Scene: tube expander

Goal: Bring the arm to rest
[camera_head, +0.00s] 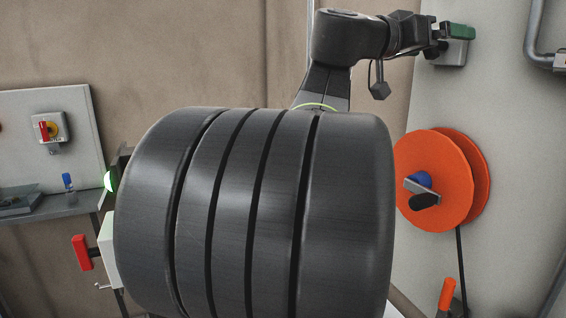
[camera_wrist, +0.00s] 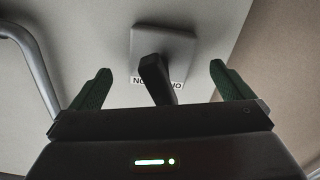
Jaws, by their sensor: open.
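My gripper (camera_head: 458,32) is raised at the upper right of the head view, close to a grey box on the pale wall panel. In the wrist view my gripper (camera_wrist: 161,68) shows two dark green fingers spread wide, with nothing held. A grey square switch box (camera_wrist: 178,45) with a black lever (camera_wrist: 157,78) shows between and beyond the fingers. The lever appears clear of both fingers. Its label is partly hidden behind the lever. The box (camera_head: 452,54) also shows in the head view, partly covered by the gripper. My arm is bent, its forearm reaching right.
An orange reel (camera_head: 440,165) with a crank is on the right panel. A curved grey pipe (camera_head: 537,35) is at upper right and shows in the wrist view (camera_wrist: 30,60).

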